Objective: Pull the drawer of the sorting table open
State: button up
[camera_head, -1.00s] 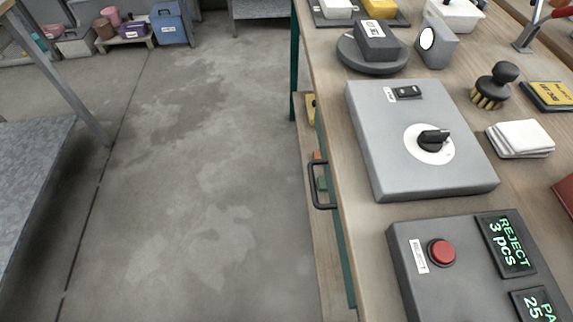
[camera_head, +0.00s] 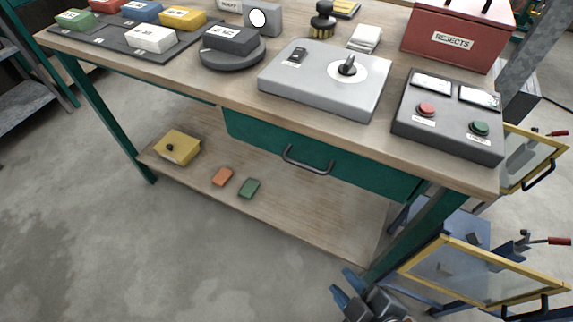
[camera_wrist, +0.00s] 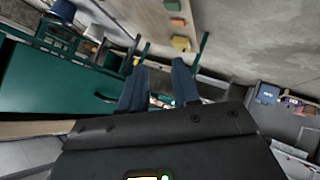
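The sorting table (camera_head: 225,95) has a wooden top and green legs. Its green drawer (camera_head: 258,132) is closed under the top's front edge, with a dark bar handle (camera_head: 307,166) on its front. My gripper (camera_head: 342,282) shows at the bottom of the head view, low in front of the table's right leg and apart from the handle. In the wrist view my gripper (camera_wrist: 158,88) has its two blue fingers spread, with no object held between them. A green panel with a dark handle, apparently the drawer front (camera_wrist: 55,88), lies left of the fingers there.
The lower shelf (camera_head: 305,222) holds a yellow box (camera_head: 178,147), an orange block (camera_head: 222,177) and a green block (camera_head: 249,188). Yellow-framed fixtures (camera_head: 485,272) stand right of the table, close to my gripper. The floor in front and left is clear.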

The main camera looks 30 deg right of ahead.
jog(key=w+f+n+h, duration=0.2)
jog(key=w, duration=0.4)
jog(key=m+g+h, duration=0.1)
jog(key=h, duration=0.9)
send_near(305, 165)
jog(key=x, duration=0.3)
jog(key=shift+m, duration=0.3)
jog(key=shift+f+x, duration=0.15)
jog(key=shift+x, duration=1.65)
jog(key=shift+f+x, duration=0.1)
jog(key=shift+x, duration=1.75)
grip_shut()
